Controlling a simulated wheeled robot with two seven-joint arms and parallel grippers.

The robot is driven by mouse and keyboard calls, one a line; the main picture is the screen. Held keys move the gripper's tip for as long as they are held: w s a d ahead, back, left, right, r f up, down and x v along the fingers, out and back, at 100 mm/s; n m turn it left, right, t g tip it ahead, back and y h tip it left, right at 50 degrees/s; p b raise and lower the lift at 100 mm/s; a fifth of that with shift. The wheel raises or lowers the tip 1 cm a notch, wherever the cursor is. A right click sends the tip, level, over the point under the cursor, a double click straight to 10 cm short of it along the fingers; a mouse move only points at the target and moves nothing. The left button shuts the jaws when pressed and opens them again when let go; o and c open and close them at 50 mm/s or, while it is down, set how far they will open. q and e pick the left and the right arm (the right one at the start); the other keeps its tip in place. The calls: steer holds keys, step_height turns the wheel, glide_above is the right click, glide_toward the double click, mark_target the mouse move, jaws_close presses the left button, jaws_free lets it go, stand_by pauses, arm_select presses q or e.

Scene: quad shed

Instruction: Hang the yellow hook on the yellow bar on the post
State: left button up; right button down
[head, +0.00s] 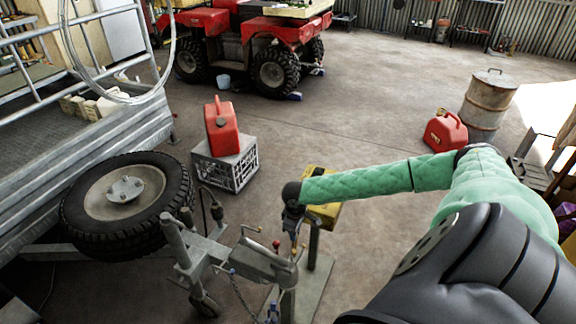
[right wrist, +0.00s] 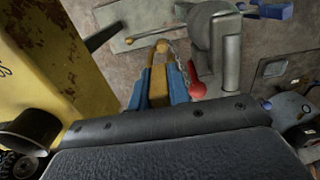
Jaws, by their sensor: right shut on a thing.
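My right gripper (head: 293,232) reaches in from the right, above the trailer coupling. In the right wrist view its blue fingers (right wrist: 160,75) are shut on the yellow hook (right wrist: 157,90), whose upper part shows between them. In the head view the hook is too small to make out clearly. A yellow, rust-marked box (right wrist: 35,55) fills the left of the wrist view; it also shows on a post in the head view (head: 325,214), partly behind my arm. A thin yellowish rod (right wrist: 150,34) lies past the fingertips; I cannot tell if it is the bar. My left gripper is out of view.
The grey trailer coupling (head: 262,262) with a chain is close beside the gripper. A spare wheel (head: 125,195), a crate (head: 227,165) with a red fuel can (head: 221,127), another red can (head: 446,132) and a rusty drum (head: 489,100) stand around. The floor between them is free.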

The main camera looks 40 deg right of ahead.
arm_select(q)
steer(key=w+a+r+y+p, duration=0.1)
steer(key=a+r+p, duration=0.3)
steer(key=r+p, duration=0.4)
arm_select(e)
steer(key=s+d+f+m+b, duration=0.1)
steer(key=s+d+f, duration=0.1)
steer(key=s, duration=0.6)
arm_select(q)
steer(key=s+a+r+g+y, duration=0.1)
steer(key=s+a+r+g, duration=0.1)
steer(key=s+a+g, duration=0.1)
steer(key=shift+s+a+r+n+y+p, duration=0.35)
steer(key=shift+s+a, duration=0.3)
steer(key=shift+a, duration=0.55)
arm_select(e)
steer(key=w+d+f+m, duration=0.1)
steer(key=d+f+m, duration=0.4)
steer(key=m, duration=0.9)
steer(key=shift+w+d+f, duration=0.15)
steer(key=shift+d+f, duration=0.05)
steer(key=shift+d, duration=0.05)
